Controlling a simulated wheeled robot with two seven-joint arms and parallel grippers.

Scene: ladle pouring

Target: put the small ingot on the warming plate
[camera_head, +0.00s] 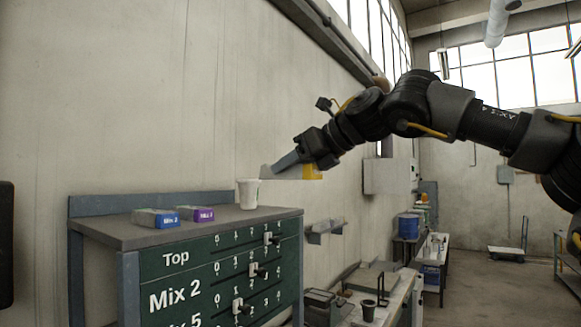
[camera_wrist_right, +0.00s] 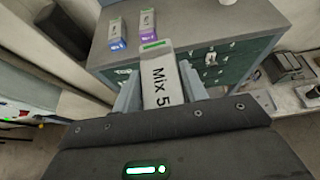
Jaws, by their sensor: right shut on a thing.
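My right gripper (camera_head: 283,166) is shut on a pale block marked "Mix 5" (camera_wrist_right: 161,88). In the right wrist view the block sticks out between the fingers, with a green patch on its far end. In the head view the gripper holds it in the air above the cabinet top, with a yellow part showing beside it. A blue-ended box marked "Mix 2" (camera_head: 155,218) and a purple-ended box (camera_head: 196,214) lie on the cabinet top. I cannot make out a small ingot or a warming plate by name. My left gripper is out of view.
A white cup (camera_head: 248,193) stands near the right end of the cabinet top (camera_head: 120,232). The green cabinet front (camera_head: 215,275) has labelled rows with sliders. A lower bench with a dark cup (camera_head: 368,311) and trays is at right. A wall runs behind the cabinet.

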